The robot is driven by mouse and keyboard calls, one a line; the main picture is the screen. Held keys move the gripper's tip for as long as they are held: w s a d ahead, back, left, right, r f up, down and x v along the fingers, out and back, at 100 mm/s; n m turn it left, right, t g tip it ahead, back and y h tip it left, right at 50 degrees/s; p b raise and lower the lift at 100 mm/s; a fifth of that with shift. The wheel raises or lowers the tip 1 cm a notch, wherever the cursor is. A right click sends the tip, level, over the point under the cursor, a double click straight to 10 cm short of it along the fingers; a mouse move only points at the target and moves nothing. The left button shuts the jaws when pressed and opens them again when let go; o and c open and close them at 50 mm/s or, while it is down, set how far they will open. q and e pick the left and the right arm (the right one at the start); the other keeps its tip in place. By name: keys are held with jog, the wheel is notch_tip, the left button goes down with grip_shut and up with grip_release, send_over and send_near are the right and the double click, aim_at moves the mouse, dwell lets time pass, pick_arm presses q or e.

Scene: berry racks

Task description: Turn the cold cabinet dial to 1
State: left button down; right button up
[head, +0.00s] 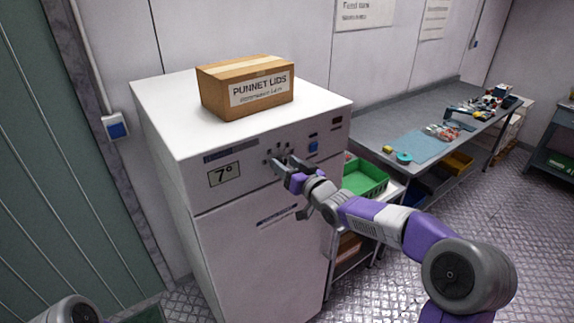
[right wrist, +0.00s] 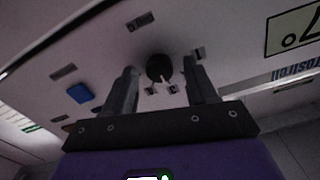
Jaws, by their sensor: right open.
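The white cold cabinet (head: 250,255) stands left of centre in the head view, with a 7° display (head: 224,174) on its upper front panel. Its dial is a round dark knob (right wrist: 158,67) in the right wrist view, with a pale pointer line and small label squares around it. My right gripper (head: 284,164) is at the panel, open, and it hides most of the dial in the head view. In the right wrist view the dial shows between the two fingertips of my gripper (right wrist: 162,72), with a gap on each side. Contact cannot be told. The label numbers are unreadable.
A blue switch (head: 313,147) is on the panel right of the dial; it also shows in the right wrist view (right wrist: 79,93). A cardboard box (head: 222,100) labelled "PUNNET LIDS" sits on the cabinet. A green crate (head: 367,178) and a grey bench (head: 375,124) stand to the right.

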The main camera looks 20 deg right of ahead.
jog(key=c, duration=1.1)
jog(key=shift+o, duration=0.2)
jog(key=shift+f+n+b, duration=0.1)
jog(key=shift+n+b, duration=1.2)
jog(key=shift+b, duration=0.2)
jog(key=n+b, duration=0.2)
jog(key=n, duration=0.1)
jog(key=shift+n+b, duration=0.3)
jog(key=shift+b, duration=0.05)
jog(key=n+b, duration=0.2)
jog(key=n, duration=0.2)
jog(key=shift+a+n+b, duration=0.1)
jog(key=shift+n+b, duration=0.2)
jog(key=n+b, duration=0.2)
jog(key=n, duration=0.2)
jog(key=shift+n, duration=0.4)
jog(key=o, duration=1.1)
jog(key=shift+c, duration=0.2)
jog(key=shift+s, duration=0.1)
